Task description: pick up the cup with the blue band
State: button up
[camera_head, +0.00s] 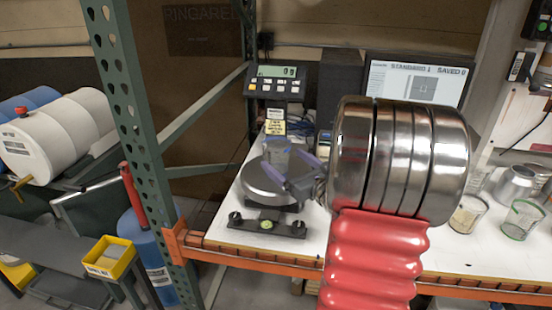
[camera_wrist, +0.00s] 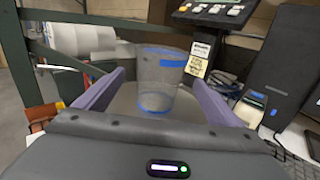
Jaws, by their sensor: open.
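The cup with the blue band (camera_wrist: 158,75) is a clear, tapered cup with blue at its rim and base, standing upright in the wrist view. In the head view the cup (camera_head: 276,154) stands on the round pan of the scale (camera_head: 262,186), partly covered by my gripper. My gripper (camera_wrist: 156,84) is open, with one purple finger on each side of the cup. The cup is between the fingers, and I cannot tell whether either finger touches it. In the head view my gripper (camera_head: 288,168) reaches in from the right at the pan.
The scale's display (camera_head: 277,82) stands behind the pan. A monitor (camera_head: 418,82) is at the back right. On the right of the bench are a green-banded cup (camera_head: 521,220), another clear cup (camera_head: 467,214) and a metal pot (camera_head: 515,184). A green rack post (camera_head: 135,120) rises at left.

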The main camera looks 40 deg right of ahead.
jog(key=shift+w, duration=0.1)
jog(key=shift+w+d, duration=0.15)
jog(key=shift+w, duration=1.15)
jog(key=shift+w+d, duration=0.15)
jog(key=shift+w, duration=1.1)
jog(key=shift+c, duration=0.5)
jog(key=c, duration=1.1)
jog(key=shift+r, duration=0.1)
jog(key=shift+c, duration=0.2)
notch_tip(320, 180, up, 10)
